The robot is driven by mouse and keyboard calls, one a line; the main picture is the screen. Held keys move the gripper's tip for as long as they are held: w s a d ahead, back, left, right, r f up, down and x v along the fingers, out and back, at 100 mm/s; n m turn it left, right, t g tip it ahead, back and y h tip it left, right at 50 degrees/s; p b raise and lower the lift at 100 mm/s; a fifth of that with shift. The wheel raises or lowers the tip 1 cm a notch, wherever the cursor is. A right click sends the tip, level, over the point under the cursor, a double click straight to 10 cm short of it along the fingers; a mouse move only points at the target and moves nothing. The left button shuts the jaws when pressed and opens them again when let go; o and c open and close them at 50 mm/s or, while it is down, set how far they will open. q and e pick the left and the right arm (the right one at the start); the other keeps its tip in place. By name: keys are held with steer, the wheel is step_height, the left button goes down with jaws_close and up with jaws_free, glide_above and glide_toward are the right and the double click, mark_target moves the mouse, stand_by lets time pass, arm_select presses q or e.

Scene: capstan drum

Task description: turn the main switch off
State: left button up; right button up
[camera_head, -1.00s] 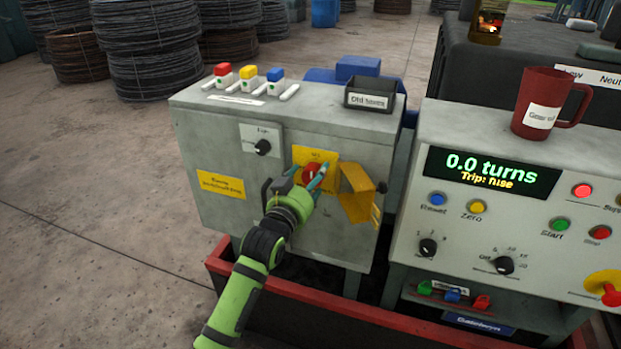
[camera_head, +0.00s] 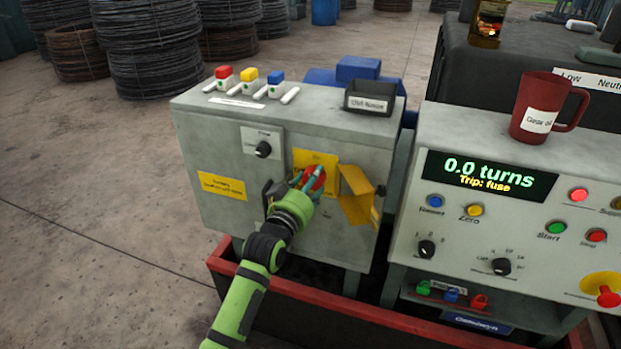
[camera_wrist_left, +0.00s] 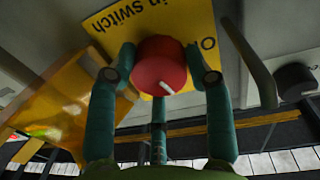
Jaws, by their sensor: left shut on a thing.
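The main switch is a red round knob (camera_head: 313,178) on a yellow plate (camera_head: 326,160) on the front of the grey cabinet (camera_head: 222,215). My left gripper (camera_head: 307,181) is at the knob, with its teal fingers shut around it. In the left wrist view the red knob (camera_wrist_left: 158,64) sits between the fingers of the gripper (camera_wrist_left: 160,85). A white mark shows on the knob's lower part. The yellow plate (camera_wrist_left: 110,20) behind it reads "in switch", partly hidden by the knob and fingers. My right gripper is not in view.
An open yellow flap (camera_head: 357,195) stands out just right of the knob. A small black knob (camera_head: 263,149) is at upper left, and a dark handle (camera_head: 268,193) is close beside the gripper. The control panel (camera_head: 405,215) at right reads "0.0 turns, Trip: fuse".

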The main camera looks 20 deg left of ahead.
arm_select(q)
steer(key=shift+w+a+r+n+t+y+p, duration=0.15)
steer(key=shift+n+p, duration=0.55)
steer(key=shift+n, duration=1.9)
steer(key=shift+s+r+n+t+y+p, duration=0.2)
steer(key=shift+n+p, duration=0.45)
steer(key=shift+n, duration=1.95)
steer(key=shift+w+a+n+g+y+p, duration=0.2)
steer(key=shift+n+p, duration=0.5)
steer(key=shift+n, duration=1.9)
steer(key=shift+d, duration=0.15)
steer(key=o, duration=1.2)
steer(key=shift+c, duration=0.2)
steer(key=shift+f, duration=0.25)
steer(key=shift+f, duration=0.1)
